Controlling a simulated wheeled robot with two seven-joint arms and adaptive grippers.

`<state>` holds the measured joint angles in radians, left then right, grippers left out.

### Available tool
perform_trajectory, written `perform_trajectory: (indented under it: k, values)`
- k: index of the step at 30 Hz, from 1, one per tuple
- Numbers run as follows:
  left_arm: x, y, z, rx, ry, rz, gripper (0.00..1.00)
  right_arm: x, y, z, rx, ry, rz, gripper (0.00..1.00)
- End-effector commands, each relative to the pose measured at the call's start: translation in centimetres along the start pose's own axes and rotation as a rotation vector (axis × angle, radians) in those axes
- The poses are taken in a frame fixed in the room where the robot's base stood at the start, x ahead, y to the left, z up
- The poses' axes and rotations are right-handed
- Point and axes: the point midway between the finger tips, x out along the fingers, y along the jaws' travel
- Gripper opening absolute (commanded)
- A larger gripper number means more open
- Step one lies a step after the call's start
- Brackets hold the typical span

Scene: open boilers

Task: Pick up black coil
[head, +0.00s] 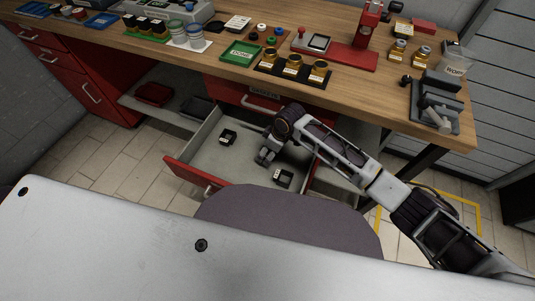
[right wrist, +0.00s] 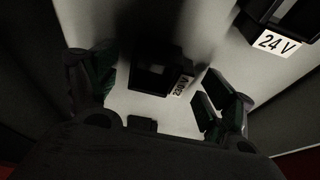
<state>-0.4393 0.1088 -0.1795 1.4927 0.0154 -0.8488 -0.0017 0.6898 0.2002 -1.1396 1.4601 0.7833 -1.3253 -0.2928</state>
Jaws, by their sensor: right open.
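Two black coils lie apart in the open drawer in the head view, one toward the back left (head: 228,137) and one toward the front right (head: 284,178). My right gripper (head: 266,157) points down into the drawer between them. In the right wrist view, a black coil labelled 230V (right wrist: 152,78) lies beyond and between the spread fingers, with space on both sides. The other black coil, labelled 24 V (right wrist: 283,22), is at the top right. My right gripper is open and holds nothing. Which coil is which in the head view I cannot tell. My left gripper is out of view.
The drawer (head: 190,187) has grey walls and a red front, and its floor is mostly bare. The wooden workbench (head: 200,66) stands above and behind it, holding trays, parts and a red stand. A grey rounded surface (head: 290,215) is close in front.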

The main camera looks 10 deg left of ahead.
Motion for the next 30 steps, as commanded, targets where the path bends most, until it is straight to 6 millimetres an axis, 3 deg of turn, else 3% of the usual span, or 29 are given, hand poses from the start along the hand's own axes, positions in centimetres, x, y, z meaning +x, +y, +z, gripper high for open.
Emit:
perform_trajectory:
  k: [17,30]
  values:
    - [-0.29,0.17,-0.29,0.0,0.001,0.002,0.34,0.47,0.0,0.02,0.0,0.0,0.0,0.82]
    - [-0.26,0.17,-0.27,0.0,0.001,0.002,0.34,0.44,0.01,0.0,0.0,0.0,0.0,0.31]
